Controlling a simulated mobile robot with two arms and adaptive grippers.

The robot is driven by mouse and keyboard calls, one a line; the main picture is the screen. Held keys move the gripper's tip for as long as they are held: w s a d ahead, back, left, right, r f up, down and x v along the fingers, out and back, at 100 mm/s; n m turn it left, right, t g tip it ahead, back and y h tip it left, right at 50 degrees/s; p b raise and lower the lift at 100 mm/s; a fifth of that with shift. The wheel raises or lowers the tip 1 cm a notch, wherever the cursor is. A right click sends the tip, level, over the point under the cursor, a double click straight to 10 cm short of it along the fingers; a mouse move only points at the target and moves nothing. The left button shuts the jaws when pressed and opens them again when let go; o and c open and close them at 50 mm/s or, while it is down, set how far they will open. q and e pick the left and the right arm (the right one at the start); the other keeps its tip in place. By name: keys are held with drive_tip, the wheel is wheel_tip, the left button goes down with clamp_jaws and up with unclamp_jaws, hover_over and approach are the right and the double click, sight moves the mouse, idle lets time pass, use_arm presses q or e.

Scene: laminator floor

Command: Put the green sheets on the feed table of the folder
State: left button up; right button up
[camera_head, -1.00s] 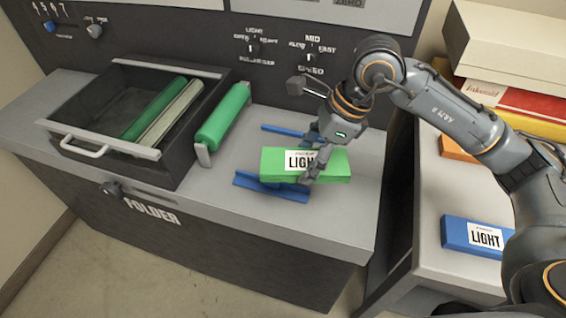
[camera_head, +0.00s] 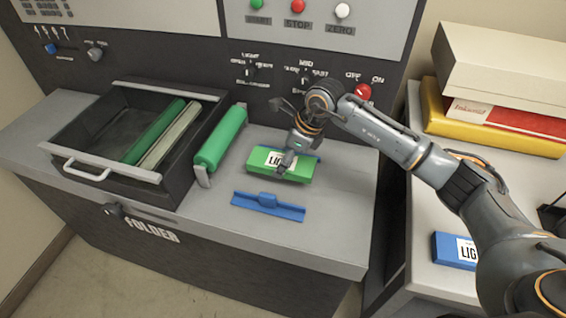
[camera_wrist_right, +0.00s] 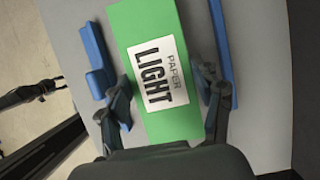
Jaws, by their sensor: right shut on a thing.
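The green sheets (camera_head: 300,171) are a wrapped stack with a white label reading LIGHT. My right gripper (camera_head: 286,164) is shut on the stack across its width. The right wrist view shows the fingers (camera_wrist_right: 166,108) on both sides of the green stack (camera_wrist_right: 140,22). The stack is over the feed table (camera_head: 330,215) of the folder, between the front blue guide (camera_head: 268,205) and the rear blue guide, which is mostly hidden. I cannot tell whether the stack touches the table. My left gripper is not clearly seen.
A green roller (camera_head: 220,138) stands left of the stack, beside an open dark tray (camera_head: 75,128) with rollers inside. The control panel (camera_head: 290,75) rises behind. A side table (camera_head: 425,275) at right holds a blue LIGHT pack (camera_head: 446,250) and boxes (camera_head: 500,65).

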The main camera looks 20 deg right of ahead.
drive_tip(key=shift+w+f, duration=0.45)
wheel_tip(320, 180, down, 3)
drive_tip(key=shift+w+p, duration=0.15)
drive_tip(key=shift+p, duration=0.85)
drive_tip(key=shift+f, duration=0.25)
drive_tip(key=shift+f, duration=0.1)
drive_tip(key=o, duration=1.4)
drive_tip(key=shift+c, duration=0.2)
